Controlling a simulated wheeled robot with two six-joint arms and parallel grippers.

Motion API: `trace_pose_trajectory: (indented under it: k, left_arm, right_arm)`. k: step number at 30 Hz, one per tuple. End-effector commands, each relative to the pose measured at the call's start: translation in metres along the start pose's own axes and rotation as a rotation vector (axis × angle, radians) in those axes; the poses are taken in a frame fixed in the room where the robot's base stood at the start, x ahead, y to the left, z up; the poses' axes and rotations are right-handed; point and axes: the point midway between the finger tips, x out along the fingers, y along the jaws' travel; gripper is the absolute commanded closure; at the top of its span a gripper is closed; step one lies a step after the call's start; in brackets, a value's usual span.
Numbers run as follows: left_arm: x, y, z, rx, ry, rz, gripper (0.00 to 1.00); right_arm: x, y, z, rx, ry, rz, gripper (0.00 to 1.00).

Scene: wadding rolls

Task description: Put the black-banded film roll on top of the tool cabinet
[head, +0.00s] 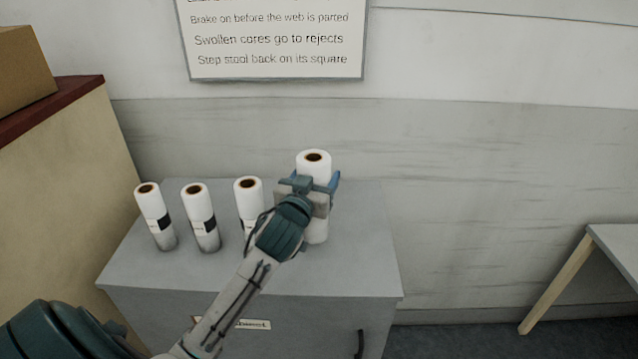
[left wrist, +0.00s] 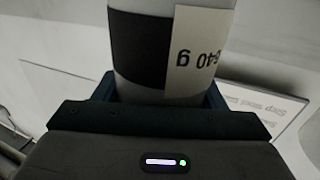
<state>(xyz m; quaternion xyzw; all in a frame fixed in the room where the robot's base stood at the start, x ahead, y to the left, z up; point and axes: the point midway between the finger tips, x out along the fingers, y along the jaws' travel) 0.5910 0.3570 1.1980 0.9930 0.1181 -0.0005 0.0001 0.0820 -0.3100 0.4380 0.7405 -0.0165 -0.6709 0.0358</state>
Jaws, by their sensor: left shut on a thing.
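My left gripper (head: 311,182) is shut on a white film roll (head: 314,160) with a brown core, at the right end of the row. In the left wrist view the held roll (left wrist: 138,45) shows a black band and a white label reading upside down, perhaps "640 g". The roll is upright over the grey cabinet (head: 350,262). I cannot tell whether its base touches the top. The cabinet's front label is partly hidden by my arm. My right gripper is not in view.
Three similar white rolls stand on the cabinet to the left: one at far left (head: 149,200), one in the middle (head: 197,203), one close to my gripper (head: 247,190), partly hidden by it. A tan cabinet with a red-brown top (head: 60,104) holds a cardboard box (head: 22,70). A table (head: 620,245) is at right.

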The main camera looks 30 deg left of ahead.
Motion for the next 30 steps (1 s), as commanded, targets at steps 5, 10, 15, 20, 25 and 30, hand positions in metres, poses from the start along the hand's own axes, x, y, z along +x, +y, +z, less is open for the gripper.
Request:
trace_pose_trajectory:
  k: [5,10,15,20,25,30]
  left_arm:
    - [0.009,0.003,0.009,0.000,-0.003,0.000,0.80]
    - [0.009,0.003,0.031,0.001,0.000,0.001,0.80]
    - [0.009,0.003,0.035,0.000,0.004,0.001,0.80]
    - [0.009,0.003,0.036,0.000,0.004,0.001,0.80]
    - [0.009,0.003,0.038,0.000,0.000,0.000,0.16]
    - [0.009,0.003,0.038,0.000,0.000,0.000,0.14]
  right_arm:
    - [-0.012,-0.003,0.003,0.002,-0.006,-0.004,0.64]
    - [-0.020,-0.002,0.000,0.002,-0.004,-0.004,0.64]
    - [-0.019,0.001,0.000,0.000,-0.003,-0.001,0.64]
    - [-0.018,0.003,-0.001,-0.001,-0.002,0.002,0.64]
    - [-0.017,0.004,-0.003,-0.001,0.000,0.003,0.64]
    - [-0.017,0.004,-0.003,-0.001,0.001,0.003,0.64]
